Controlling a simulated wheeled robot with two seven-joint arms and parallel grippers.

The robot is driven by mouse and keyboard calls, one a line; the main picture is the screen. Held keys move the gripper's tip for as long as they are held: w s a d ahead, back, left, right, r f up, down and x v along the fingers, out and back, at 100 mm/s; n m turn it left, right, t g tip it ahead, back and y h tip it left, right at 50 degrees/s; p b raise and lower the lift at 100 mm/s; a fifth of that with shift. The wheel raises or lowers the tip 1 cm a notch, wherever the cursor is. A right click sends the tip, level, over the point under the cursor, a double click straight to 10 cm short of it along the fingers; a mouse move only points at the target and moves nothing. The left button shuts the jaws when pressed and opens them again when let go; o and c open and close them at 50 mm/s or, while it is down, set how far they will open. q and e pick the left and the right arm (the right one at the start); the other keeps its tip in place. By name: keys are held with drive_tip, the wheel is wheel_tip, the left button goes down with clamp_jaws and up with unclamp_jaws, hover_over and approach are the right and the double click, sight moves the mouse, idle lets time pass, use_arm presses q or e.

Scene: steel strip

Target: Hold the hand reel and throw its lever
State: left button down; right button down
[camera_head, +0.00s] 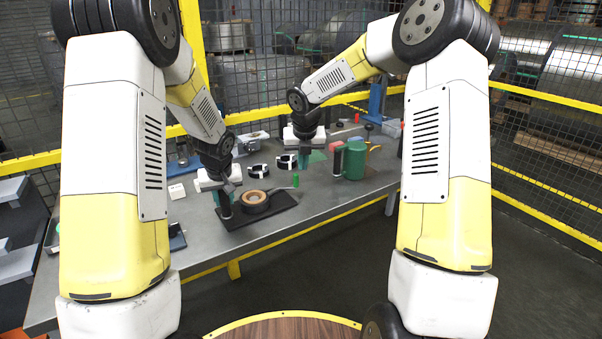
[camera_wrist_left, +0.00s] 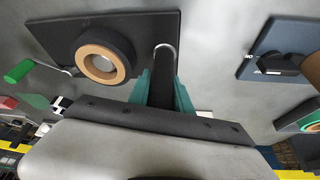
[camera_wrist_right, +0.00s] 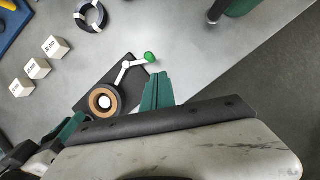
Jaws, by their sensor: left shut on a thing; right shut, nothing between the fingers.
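The hand reel (camera_head: 256,199) is a dark drum with a tan ring on a black base plate (camera_head: 281,211). It also shows in the left wrist view (camera_wrist_left: 102,62) and the right wrist view (camera_wrist_right: 103,101). Its crank lever (camera_wrist_right: 127,68) ends in a green knob (camera_wrist_right: 150,57), upright in the head view (camera_head: 296,180). My left gripper (camera_wrist_left: 163,85) is shut on the dark post-like handle (camera_wrist_left: 163,68) at the plate's edge. My right gripper (camera_head: 304,164) is shut and empty above the bench, just beyond the knob; its fingers (camera_wrist_right: 156,88) point towards the lever side.
White labelled blocks (camera_wrist_right: 60,47) sit on the bench, and a blue plate with a switch (camera_wrist_left: 280,60) lies beside the reel.

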drive_tip(key=shift+v, duration=1.2)
drive_tip(key=shift+d, duration=0.1)
drive_tip(key=v, duration=1.2)
use_arm(q)
drive_tip(key=c, duration=1.1)
unclamp_jaws()
drive_tip(key=shift+r, duration=0.1)
